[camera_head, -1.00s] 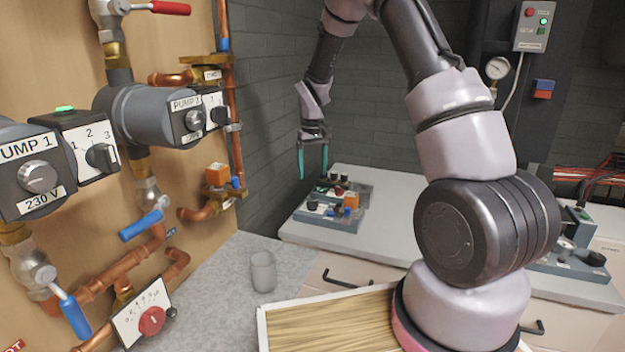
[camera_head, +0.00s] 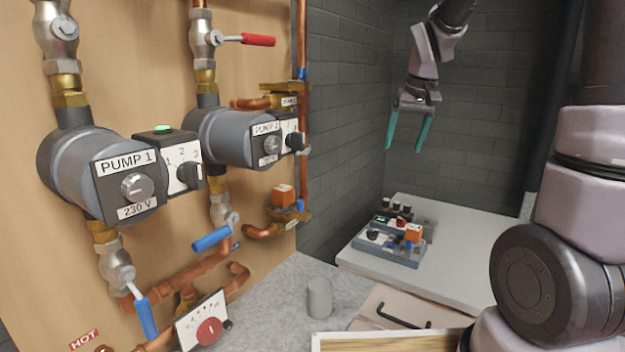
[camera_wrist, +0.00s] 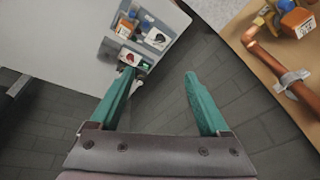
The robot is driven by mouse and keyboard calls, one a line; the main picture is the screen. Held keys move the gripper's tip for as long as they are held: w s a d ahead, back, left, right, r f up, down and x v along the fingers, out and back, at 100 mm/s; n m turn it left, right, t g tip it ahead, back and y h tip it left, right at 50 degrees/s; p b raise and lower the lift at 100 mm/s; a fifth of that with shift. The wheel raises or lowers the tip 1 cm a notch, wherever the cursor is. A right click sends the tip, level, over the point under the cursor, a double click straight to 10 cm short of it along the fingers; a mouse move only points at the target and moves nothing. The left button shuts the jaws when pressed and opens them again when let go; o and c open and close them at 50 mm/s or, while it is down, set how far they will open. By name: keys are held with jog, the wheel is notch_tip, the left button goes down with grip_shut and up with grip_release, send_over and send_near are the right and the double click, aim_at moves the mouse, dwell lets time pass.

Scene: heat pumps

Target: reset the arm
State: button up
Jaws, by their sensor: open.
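My gripper (camera_head: 408,133) hangs from my arm in the upper right of the head view, its two teal fingers pointing down and spread apart. It is empty and in the air in front of the dark brick wall, above the far white counter (camera_head: 455,235). In the wrist view the open fingers (camera_wrist: 158,88) show with nothing between them but dark wall or floor tiles. My arm's larger links fill the right side of the head view.
Pump 1 (camera_head: 105,175) and pump 2 (camera_head: 232,137) with copper pipes and valves are on the wooden panel at left. A control box (camera_head: 392,246) sits on the white counter. A grey cup (camera_head: 319,297) stands on the grey worktop (camera_head: 275,318).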

jog(key=s+r+m+t, duration=0.1)
jog(key=s+r, duration=0.2)
jog(key=s, duration=0.4)
jog(key=s+d+r+m+t, duration=0.1)
jog(key=s+r, duration=0.2)
jog(key=s, duration=0.3)
jog(key=s+d+r+m+t+y, duration=0.1)
jog(key=s+r+t, duration=0.1)
jog(key=s, duration=0.5)
jog(key=shift+s+r, duration=0.3)
jog(key=shift+r, duration=0.15)
